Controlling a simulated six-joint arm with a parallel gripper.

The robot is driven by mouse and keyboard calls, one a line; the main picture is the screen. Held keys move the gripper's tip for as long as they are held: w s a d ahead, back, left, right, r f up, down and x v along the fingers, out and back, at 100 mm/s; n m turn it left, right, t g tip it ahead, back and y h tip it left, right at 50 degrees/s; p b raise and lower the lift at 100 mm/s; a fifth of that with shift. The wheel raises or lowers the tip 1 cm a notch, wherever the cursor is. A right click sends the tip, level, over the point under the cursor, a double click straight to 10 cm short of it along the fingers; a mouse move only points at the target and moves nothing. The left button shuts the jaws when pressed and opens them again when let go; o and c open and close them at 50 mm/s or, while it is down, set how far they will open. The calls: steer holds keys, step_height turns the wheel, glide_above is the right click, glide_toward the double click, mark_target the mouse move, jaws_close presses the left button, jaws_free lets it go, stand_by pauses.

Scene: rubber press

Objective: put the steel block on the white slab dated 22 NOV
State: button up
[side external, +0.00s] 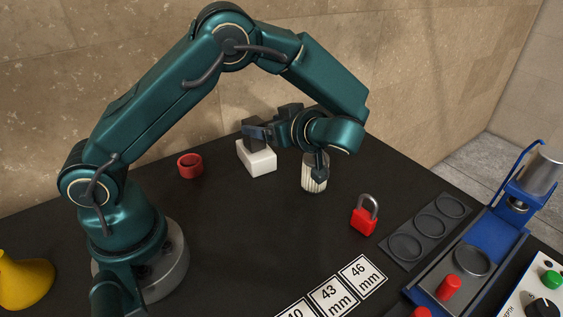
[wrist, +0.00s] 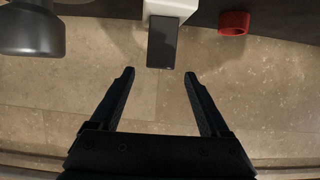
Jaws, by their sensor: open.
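A white slab (side external: 257,158) stands on the black table near the wall; it also shows in the wrist view (wrist: 171,8), which is upside down. No date is readable on it. A dark grey steel block (wrist: 162,43) appears to rest upright on the slab, its far side hidden. In the side view the block (side external: 249,125) is partly hidden by my gripper (side external: 260,132). My gripper is open, with its fingers level. In the wrist view my gripper (wrist: 159,73) has the block ahead of its fingertips, apparently not between them.
A red ring (side external: 190,166) lies left of the slab. A ribbed pale cylinder (side external: 314,173) stands right of it, under my wrist. A red padlock (side external: 364,216), a dark tray with round recesses (side external: 411,244) and a blue press (side external: 482,243) are farther right. The table's middle is clear.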

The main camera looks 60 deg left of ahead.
steer(key=s+d+r+m+t+h, duration=0.2)
steer(key=s+d+m+h, duration=0.3)
steer(key=m, duration=0.4)
steer(key=s+d+r+m+t+h, duration=0.3)
steer(key=s+d+m+h, duration=0.3)
steer(key=s+m+h, duration=0.2)
steer(key=shift+s+d+r+m+t+h, duration=0.25)
steer(key=shift+s+d+m+t+h, duration=0.1)
steer(key=shift+m, duration=0.15)
